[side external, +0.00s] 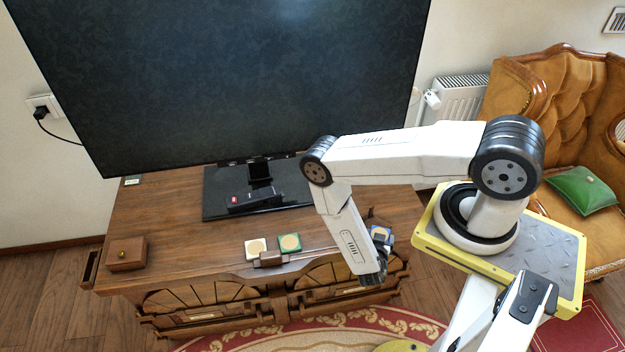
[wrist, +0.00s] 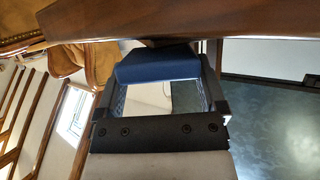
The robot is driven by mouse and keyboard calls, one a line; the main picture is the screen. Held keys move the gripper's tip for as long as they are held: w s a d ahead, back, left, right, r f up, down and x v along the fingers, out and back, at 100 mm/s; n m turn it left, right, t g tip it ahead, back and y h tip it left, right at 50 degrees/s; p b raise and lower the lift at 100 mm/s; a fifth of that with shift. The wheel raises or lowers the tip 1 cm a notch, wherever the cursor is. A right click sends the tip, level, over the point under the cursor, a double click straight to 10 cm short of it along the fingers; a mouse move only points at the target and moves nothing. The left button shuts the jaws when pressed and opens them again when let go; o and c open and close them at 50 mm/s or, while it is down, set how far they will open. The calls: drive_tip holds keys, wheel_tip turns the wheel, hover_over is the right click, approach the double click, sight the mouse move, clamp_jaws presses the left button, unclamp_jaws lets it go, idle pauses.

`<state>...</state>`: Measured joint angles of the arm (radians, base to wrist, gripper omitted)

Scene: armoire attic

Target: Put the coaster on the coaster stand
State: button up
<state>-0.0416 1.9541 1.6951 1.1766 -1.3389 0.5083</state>
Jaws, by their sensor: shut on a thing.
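A blue coaster (side external: 381,234) with a pale centre shows at the cabinet's right front, by the end of my arm. My gripper (side external: 384,246) is at that coaster in the side view, partly hidden by my wrist. In the wrist view my gripper (wrist: 160,70) is shut on a dark blue thing (wrist: 158,62), which appears to be this coaster. A cream coaster (side external: 256,248) and a green coaster (side external: 289,243) lie side by side near the cabinet's front edge. A small brown wooden piece (side external: 270,259) sits just in front of them; I cannot tell whether it is the coaster stand.
A large dark television (side external: 230,80) stands on the wooden cabinet (side external: 160,215). A small wooden box (side external: 127,254) with a gold knob is at the front left. Cabinet top between box and coasters is clear. An armchair (side external: 570,110) with a green cushion (side external: 583,190) stands right.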

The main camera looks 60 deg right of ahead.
drive_tip(key=shift+f, duration=0.1)
drive_tip(key=o, duration=0.9)
drive_tip(key=shift+a+r, duration=0.1)
drive_tip(key=shift+r, duration=0.1)
drive_tip(key=shift+v, duration=5.85)
